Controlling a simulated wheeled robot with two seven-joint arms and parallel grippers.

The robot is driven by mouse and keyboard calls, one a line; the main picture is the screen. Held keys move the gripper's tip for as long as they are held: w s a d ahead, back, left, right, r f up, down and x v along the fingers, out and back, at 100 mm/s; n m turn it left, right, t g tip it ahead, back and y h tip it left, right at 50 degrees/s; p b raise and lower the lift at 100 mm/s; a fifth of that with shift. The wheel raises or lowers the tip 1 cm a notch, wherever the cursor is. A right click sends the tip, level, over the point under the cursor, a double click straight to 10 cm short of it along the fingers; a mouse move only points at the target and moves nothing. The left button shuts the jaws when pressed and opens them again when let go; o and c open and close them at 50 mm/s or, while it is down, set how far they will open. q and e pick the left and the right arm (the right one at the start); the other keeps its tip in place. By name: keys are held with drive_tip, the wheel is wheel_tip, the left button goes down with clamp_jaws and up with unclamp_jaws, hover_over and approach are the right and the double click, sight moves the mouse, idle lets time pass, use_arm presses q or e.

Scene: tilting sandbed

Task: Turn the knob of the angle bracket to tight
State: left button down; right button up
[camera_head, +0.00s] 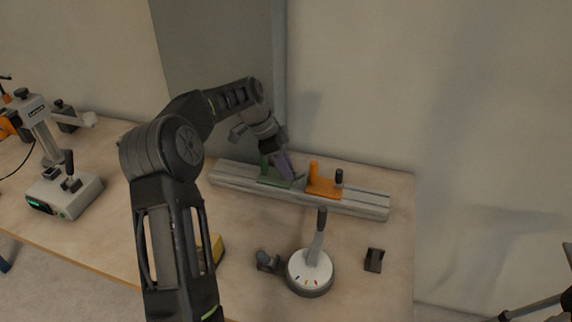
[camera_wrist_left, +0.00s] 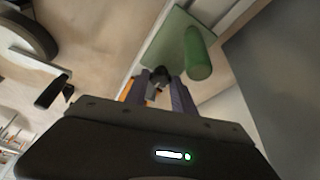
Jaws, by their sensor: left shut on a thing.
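A long grey rail (camera_head: 360,205) lies along the back of the workbench. It bears a green bracket (camera_head: 270,181) with a green post and an orange bracket (camera_head: 322,190) with an orange post and a black knob (camera_head: 339,176). My left gripper (camera_head: 291,175) reaches down at the green bracket. In the left wrist view its purple fingers are shut on a small dark knob (camera_wrist_left: 158,77) beside the green plate (camera_wrist_left: 172,55) and green post (camera_wrist_left: 197,55). The fingers hide part of this knob, and I cannot read its setting.
A round white dial base (camera_head: 303,277) with an upright lever stands in front of the rail. A small black block (camera_head: 374,260) is to its right. A yellow thing (camera_head: 216,248) is partly behind my left arm. A grey device (camera_head: 67,190) stands at the left.

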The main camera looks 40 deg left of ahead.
use_arm(q)
drive_tip(key=shift+w+m, duration=0.1)
drive_tip(key=shift+m, duration=0.5)
drive_tip(key=c, duration=1.3)
unclamp_jaws()
drive_tip(key=shift+g, duration=0.3)
drive_tip(key=shift+c, duration=0.2)
drive_tip(key=shift+a+r, duration=0.1)
drive_tip(key=v, duration=0.7)
drive_tip(key=shift+r, duration=0.3)
drive_tip(key=shift+a, duration=0.15)
